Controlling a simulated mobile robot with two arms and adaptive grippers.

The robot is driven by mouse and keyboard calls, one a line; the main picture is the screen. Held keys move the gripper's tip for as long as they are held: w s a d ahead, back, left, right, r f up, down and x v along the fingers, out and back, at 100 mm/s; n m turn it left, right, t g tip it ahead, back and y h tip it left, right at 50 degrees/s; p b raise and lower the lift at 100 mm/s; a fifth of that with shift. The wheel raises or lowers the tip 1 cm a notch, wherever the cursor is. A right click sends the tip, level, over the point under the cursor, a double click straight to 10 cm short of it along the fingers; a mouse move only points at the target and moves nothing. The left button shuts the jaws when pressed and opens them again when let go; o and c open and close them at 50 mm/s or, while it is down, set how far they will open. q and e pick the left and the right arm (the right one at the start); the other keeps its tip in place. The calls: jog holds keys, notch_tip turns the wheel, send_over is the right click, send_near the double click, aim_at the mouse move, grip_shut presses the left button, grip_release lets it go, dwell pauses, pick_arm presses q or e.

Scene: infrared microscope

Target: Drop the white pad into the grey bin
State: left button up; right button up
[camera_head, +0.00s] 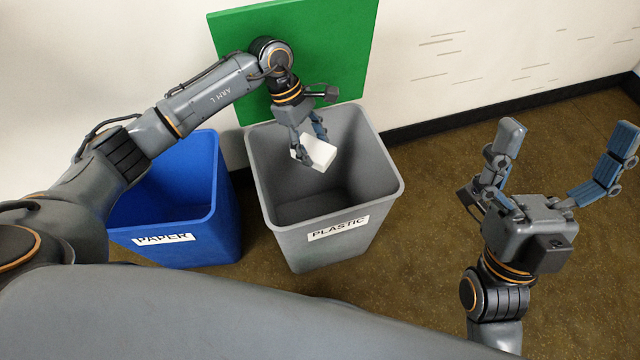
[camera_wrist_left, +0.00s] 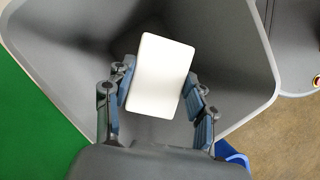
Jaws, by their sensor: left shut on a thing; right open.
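The white pad (camera_head: 318,153) is a small pale block held between the fingers of my left gripper (camera_head: 309,148). The pad is over the opening of the grey bin (camera_head: 270,205), which is labelled PLASTIC. In the left wrist view the white pad (camera_wrist_left: 160,76) is gripped from both sides by the fingers of my left gripper (camera_wrist_left: 159,92), with the grey bin's inside (camera_wrist_left: 225,40) behind it. My right gripper (camera_head: 562,165) is open and empty, off to the right above the floor.
A blue bin (camera_head: 215,235) labelled PAPER stands left of the grey bin. A green panel (camera_head: 345,50) is on the wall behind. The brown floor (camera_head: 420,200) right of the grey bin is clear.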

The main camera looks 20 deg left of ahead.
pick_arm(q)
jog(key=shift+f, duration=0.1)
jog(key=o, duration=1.2)
notch_tip(320, 180, up, 10)
jog(key=shift+r, duration=0.1)
